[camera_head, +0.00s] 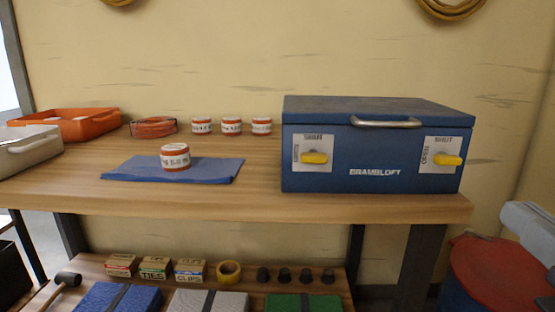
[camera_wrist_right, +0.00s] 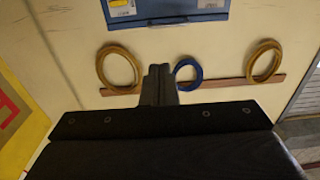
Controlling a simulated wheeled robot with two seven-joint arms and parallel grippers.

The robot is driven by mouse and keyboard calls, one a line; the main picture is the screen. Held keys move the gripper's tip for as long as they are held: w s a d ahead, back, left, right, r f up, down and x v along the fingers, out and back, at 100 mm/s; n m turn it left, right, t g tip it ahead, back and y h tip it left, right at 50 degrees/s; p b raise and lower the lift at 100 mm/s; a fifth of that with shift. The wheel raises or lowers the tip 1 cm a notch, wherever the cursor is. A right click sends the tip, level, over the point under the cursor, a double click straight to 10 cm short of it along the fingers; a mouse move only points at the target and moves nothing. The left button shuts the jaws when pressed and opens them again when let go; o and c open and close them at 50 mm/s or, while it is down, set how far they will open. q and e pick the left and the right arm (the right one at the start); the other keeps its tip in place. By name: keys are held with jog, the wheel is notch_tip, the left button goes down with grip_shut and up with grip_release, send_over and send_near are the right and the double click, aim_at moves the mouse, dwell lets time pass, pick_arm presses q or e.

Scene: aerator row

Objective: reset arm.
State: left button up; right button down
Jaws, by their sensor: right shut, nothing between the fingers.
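My right gripper (camera_wrist_right: 160,72) shows in the right wrist view with its two dark fingers together and nothing between them. It points toward a wall with hanging coils and touches nothing that I can see. In the head view only a pale grey part that looks like my right arm shows at the right edge, with no fingers visible. My left gripper is in neither view.
A blue case (camera_head: 377,155) with two yellow-handled latches stands on the wooden bench (camera_head: 260,203). A red-and-white tin (camera_head: 175,157) sits on a blue cloth (camera_head: 216,171). An orange tray (camera_head: 93,127) is at left.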

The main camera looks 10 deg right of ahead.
jog(key=w+d+f+g+y, duration=0.1)
jog(key=w+f+g+y, duration=0.15)
jog(key=w+f, duration=0.45)
jog(key=w+d+f+g+y, duration=0.1)
jog(key=w+f+g, duration=0.15)
jog(key=f, duration=0.85)
jog(key=s+a+f+g+y, duration=0.15)
jog(key=f+g, duration=0.25)
jog(key=f, duration=0.6)
jog(key=s+a+f+g+y, duration=0.1)
jog(key=a+f+g+y, duration=0.2)
jog(key=f, duration=0.8)
notch_tip(320, 180, up, 37)
jog(key=p, duration=3.7)
jog(key=shift+d+r+n, duration=0.15)
jog(key=shift+n, duration=0.25)
